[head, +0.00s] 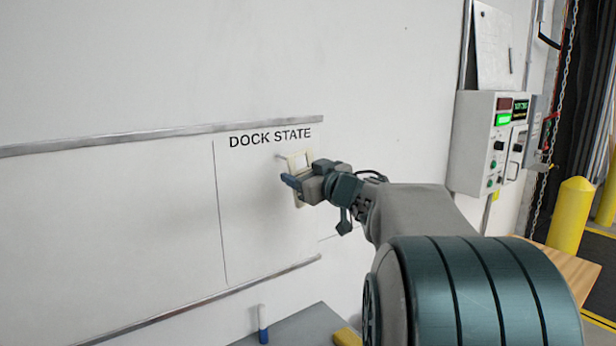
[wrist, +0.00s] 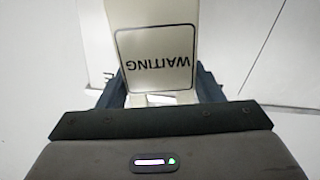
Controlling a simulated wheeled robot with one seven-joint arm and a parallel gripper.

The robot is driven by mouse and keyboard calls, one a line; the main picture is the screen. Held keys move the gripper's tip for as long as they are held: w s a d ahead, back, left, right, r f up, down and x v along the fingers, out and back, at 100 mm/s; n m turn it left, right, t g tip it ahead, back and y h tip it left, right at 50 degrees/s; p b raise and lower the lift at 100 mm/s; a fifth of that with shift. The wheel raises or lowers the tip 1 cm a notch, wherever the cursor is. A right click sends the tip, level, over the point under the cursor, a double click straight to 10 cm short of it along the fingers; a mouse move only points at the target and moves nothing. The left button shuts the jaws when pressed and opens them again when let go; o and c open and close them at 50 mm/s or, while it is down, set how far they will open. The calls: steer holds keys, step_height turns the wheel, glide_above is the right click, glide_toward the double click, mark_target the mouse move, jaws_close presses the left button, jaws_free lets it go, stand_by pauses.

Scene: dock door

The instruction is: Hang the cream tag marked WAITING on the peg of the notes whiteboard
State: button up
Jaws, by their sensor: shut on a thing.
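The cream tag (wrist: 156,30) marked WAITING fills the upper middle of the wrist view, its lettering upside down there. My gripper (wrist: 160,98) is shut on the tag's near end, with a dark finger at each side. In the head view my gripper (head: 292,182) is at the whiteboard (head: 130,220), below the words DOCK STATE. Part of the tag (head: 299,161) shows there above the fingers. A small peg (head: 282,157) sticks out just left of the tag's top. I cannot tell whether the tag touches the peg.
A marker (head: 262,325) and a yellow block (head: 346,337) are at the grey surface below the board. A control box (head: 492,143) with lit displays is on the wall at right. Yellow bollards (head: 571,215) stand beyond it. The board's left part is clear.

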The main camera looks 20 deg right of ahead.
mark_target(280, 169)
steer(key=shift+w+a+f+b, duration=0.15)
steer(key=shift+w+b, duration=0.1)
steer(key=shift+w, duration=0.6)
steer(key=shift+w+a+f+b, duration=0.1)
steer(key=shift+w+a+b, duration=0.15)
steer(key=shift+w, duration=0.6)
steer(key=shift+w+a+f+b, duration=0.1)
steer(key=shift+w+b, duration=0.15)
steer(key=shift+w, duration=0.6)
steer(key=shift+w+a+f+p, duration=0.1)
steer(key=shift+w+p, duration=0.1)
steer(key=shift+w, duration=0.15)
steer(key=shift+w+f+p, duration=0.1)
steer(key=shift+w+p, duration=0.05)
steer(key=shift+w, duration=0.15)
steer(key=o, duration=1.1)
steer(key=shift+c, duration=0.2)
steer(key=shift+f, duration=0.1)
steer(key=s+d+b, duration=0.2)
steer(key=s, duration=1.1)
steer(key=shift+s+d, duration=0.3)
steer(key=shift+d, duration=0.05)
